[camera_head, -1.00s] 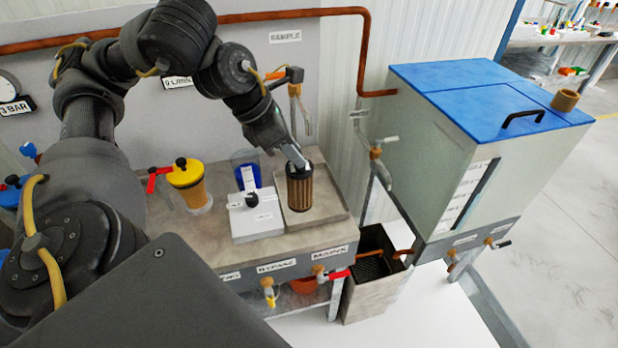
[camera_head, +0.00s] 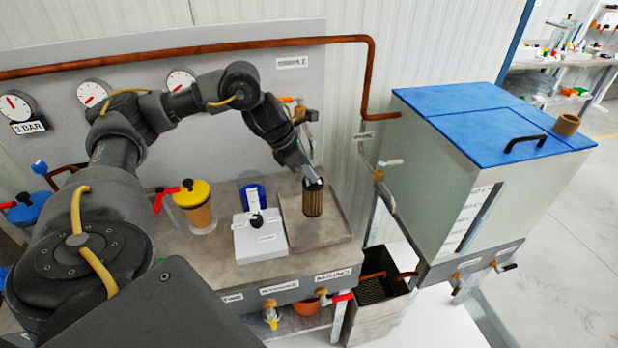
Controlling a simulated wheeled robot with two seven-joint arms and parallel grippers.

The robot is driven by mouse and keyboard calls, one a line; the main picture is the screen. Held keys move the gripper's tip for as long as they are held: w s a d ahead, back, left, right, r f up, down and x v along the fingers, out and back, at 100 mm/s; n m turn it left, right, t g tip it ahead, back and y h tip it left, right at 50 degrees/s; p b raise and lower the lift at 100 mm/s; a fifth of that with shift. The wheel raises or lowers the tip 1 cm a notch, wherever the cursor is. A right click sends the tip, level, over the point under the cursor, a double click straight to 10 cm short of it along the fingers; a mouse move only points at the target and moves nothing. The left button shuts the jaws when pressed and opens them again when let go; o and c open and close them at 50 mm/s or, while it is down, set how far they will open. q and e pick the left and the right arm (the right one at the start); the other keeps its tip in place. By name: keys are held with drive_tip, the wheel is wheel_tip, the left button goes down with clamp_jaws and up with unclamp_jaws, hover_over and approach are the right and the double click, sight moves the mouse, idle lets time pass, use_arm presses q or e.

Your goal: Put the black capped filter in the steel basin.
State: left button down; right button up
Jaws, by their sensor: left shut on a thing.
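The filter has a brown pleated body and a black cap (camera_head: 313,203). It is upright in the head view, over the shallow tray on the bench. My left gripper (camera_head: 312,182) comes down from the upper left and is shut on the cap. Whether the filter's base touches the tray is unclear. A grey open metal box (camera_head: 372,322), which looks like the steel basin, stands below the bench's right end with a dark grid inside. My right gripper is not in view.
The shallow tray (camera_head: 338,236) has a low rim.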

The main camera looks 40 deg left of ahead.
sight(309, 180)
use_arm(q)
drive_tip(key=shift+w+f, duration=0.1)
drive_tip(key=shift+w, duration=0.05)
wheel_tip(309, 180, down, 3)
drive_tip(key=shift+w+a+r+p, duration=0.1)
drive_tip(key=shift+a+p, duration=0.05)
drive_tip(key=shift+p, duration=0.45)
drive_tip(key=shift+f, duration=0.35)
drive_tip(key=shift+f, duration=0.2)
drive_tip(key=c, duration=1.1)
unclamp_jaws()
drive_tip(key=shift+c, duration=0.2)
drive_tip(key=shift+r, duration=0.15)
